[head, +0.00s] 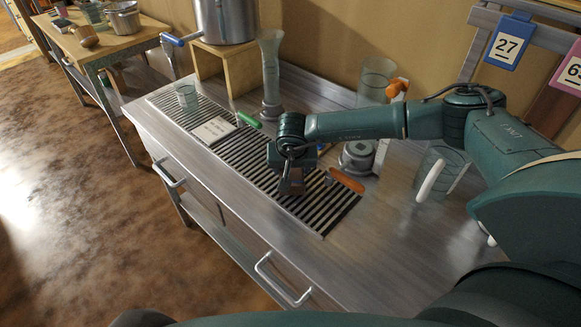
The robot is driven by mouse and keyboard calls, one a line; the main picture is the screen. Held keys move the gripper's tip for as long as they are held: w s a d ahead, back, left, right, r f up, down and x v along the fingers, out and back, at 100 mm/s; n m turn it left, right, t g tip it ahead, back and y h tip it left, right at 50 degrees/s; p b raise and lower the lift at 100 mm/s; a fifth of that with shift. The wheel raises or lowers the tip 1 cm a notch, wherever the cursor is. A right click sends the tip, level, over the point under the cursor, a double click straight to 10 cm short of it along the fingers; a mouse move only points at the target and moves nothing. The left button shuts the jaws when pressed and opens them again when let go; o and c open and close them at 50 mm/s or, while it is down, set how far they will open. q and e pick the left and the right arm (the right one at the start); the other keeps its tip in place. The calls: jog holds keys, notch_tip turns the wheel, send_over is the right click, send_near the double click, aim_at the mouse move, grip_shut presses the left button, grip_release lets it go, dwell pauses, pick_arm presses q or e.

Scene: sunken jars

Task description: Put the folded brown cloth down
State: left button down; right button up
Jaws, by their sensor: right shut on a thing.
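My right gripper (290,188) reaches in from the right and points down over the striped black-and-silver rack (322,213) on the metal counter. It is shut on a small brown thing, which looks like the folded brown cloth (292,187). The gripper hides most of the cloth. I cannot tell whether the cloth touches the rack or hangs just above it. My left gripper is not in view.
An orange-handled tool (346,180) and a grey metal fitting (357,158) are close right of the gripper. A white card (213,130) and a small glass (187,96) are on the rack's left part. The front counter strip is clear.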

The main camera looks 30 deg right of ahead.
jog(key=shift+f, duration=0.35)
jog(key=shift+f, duration=0.1)
jog(key=shift+f, duration=0.15)
jog(key=o, duration=1)
jog(key=shift+r, duration=0.35)
jog(key=v, duration=1.2)
jog(key=shift+b, duration=0.3)
jog(key=shift+f, duration=0.1)
